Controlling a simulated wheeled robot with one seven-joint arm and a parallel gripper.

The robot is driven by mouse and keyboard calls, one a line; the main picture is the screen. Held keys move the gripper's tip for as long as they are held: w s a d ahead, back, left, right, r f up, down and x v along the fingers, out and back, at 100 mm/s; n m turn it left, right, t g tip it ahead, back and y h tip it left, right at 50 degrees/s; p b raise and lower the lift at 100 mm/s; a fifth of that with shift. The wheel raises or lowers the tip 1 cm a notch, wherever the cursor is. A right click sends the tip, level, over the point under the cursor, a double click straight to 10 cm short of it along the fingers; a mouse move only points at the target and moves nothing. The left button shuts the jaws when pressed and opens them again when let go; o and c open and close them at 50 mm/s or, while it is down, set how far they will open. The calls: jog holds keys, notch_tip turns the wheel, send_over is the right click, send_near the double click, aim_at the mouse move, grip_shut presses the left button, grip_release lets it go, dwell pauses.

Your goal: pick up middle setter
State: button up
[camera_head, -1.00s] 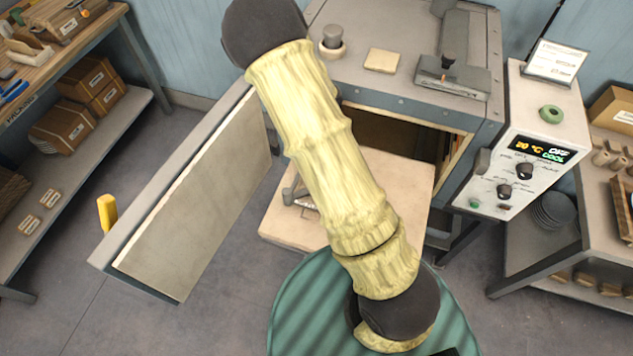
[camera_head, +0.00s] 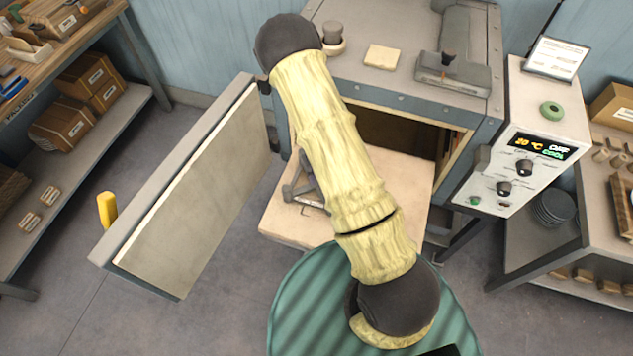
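A small grey angular piece (camera_head: 307,188) shows on the pale slab (camera_head: 285,230) in front of the kiln-like dryer's opening. It has thin bars and looks like a setter, but my arm covers part of it. I cannot tell whether it is the middle one. Any other setters are hidden behind my arm. My gripper does not show clearly; my arm, in a pale yellow sleeve with dark joints, crosses the middle of the view.
The dryer's door (camera_head: 195,190) stands open to the left, with a yellow handle (camera_head: 107,210). The control box (camera_head: 525,150) at right reads 20 °C, OFF, COOL. A shelf (camera_head: 60,190) stands at left, another (camera_head: 540,250) at right. Grey floor lies left of the door.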

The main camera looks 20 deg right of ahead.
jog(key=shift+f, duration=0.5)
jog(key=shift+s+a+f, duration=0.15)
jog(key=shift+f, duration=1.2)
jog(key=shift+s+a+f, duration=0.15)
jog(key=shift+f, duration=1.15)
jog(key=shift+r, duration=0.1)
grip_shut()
